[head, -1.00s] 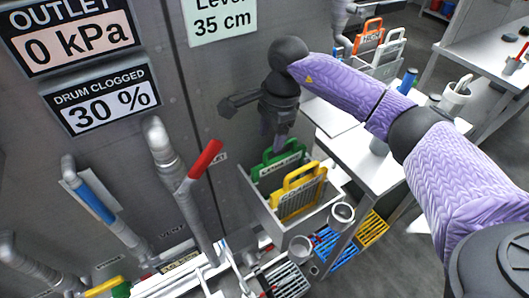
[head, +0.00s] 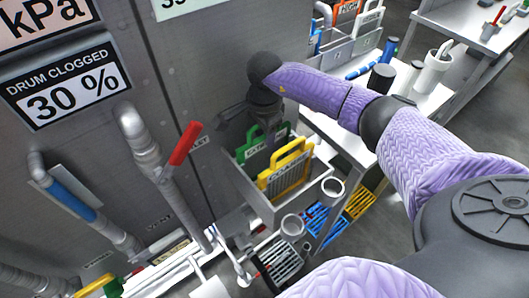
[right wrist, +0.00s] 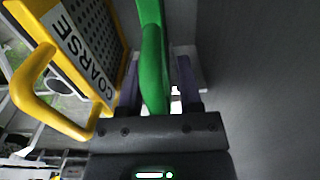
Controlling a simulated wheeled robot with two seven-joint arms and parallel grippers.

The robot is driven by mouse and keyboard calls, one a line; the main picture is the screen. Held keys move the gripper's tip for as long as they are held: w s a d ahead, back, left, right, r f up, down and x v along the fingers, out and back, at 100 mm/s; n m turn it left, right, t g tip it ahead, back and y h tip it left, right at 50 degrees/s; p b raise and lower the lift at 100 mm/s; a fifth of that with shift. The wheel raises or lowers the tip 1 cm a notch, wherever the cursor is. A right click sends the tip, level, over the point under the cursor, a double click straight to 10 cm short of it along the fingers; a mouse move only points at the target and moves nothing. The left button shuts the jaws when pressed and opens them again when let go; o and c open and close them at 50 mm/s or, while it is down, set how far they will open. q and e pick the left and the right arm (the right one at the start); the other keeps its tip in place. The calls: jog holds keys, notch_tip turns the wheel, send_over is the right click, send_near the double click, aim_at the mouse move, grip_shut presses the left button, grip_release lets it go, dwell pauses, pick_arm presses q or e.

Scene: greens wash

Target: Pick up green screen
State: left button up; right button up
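The green screen (head: 252,153) stands in a grey metal bin (head: 272,212) against the wall, behind a yellow screen (head: 290,168) marked COARSE. My right gripper (head: 270,132) is down at the top of the green screen. In the right wrist view its green handle (right wrist: 153,65) passes between my two dark fingers (right wrist: 160,88). The fingers are apart, with a gap showing on the handle's right side, so the right gripper looks open around it. The green screen's lower part is hidden in the bin. My left gripper is not in view.
The yellow screen (right wrist: 85,60) is close on the left of my fingers in the right wrist view. A pipe with a red handle (head: 182,143) rises left of the bin. A white bench (head: 350,146) stands to the right, with blue and yellow racks below.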

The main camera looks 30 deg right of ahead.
grip_shut()
dwell(1.1)
